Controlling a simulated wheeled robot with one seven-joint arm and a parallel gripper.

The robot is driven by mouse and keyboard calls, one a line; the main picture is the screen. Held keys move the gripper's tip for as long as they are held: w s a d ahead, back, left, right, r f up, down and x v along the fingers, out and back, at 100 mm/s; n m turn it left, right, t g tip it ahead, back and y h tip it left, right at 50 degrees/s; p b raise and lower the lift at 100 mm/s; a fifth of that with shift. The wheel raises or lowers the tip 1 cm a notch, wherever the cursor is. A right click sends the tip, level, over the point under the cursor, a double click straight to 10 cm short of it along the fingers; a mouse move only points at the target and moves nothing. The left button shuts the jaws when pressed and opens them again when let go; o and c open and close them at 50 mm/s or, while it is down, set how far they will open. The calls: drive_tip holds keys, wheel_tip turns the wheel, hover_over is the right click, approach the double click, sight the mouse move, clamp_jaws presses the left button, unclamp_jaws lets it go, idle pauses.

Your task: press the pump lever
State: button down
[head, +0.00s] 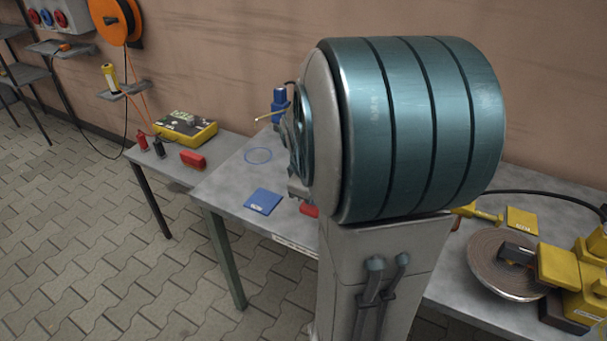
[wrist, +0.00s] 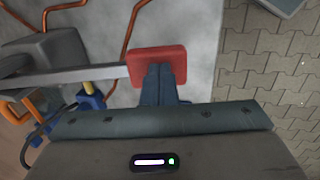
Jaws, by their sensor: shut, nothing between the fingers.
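The pump lever shows in the wrist view as a grey bar (wrist: 75,75) with a flat red pad (wrist: 158,58) at its end. The bar runs left to a dark grey housing (wrist: 50,50). My gripper (wrist: 158,70) is shut and empty, its dark fingertips over the lower middle of the red pad. I cannot tell if they touch it or hang just above it. In the head view my own arm hides the gripper and most of the pump. A bit of red (head: 309,210) shows beside the arm, but I cannot tell if it is the pad.
Orange pipes (wrist: 130,40) and a blue fitting (wrist: 92,100) lie near the lever. A side table holds a yellow tester (head: 186,130). Paved floor (head: 80,220) is open at left.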

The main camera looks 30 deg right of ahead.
drive_tip(key=shift+b+x, duration=0.3)
drive_tip(key=shift+x, duration=0.5)
drive_tip(key=shift+s+f, duration=0.3)
drive_tip(key=shift+a+f, duration=0.1)
drive_tip(key=shift+f, duration=0.05)
drive_tip(key=shift+a+r, duration=0.1)
drive_tip(key=shift+r, duration=0.35)
drive_tip(key=p+v, duration=0.4)
drive_tip(key=v, duration=1)
drive_tip(key=shift+a, duration=0.35)
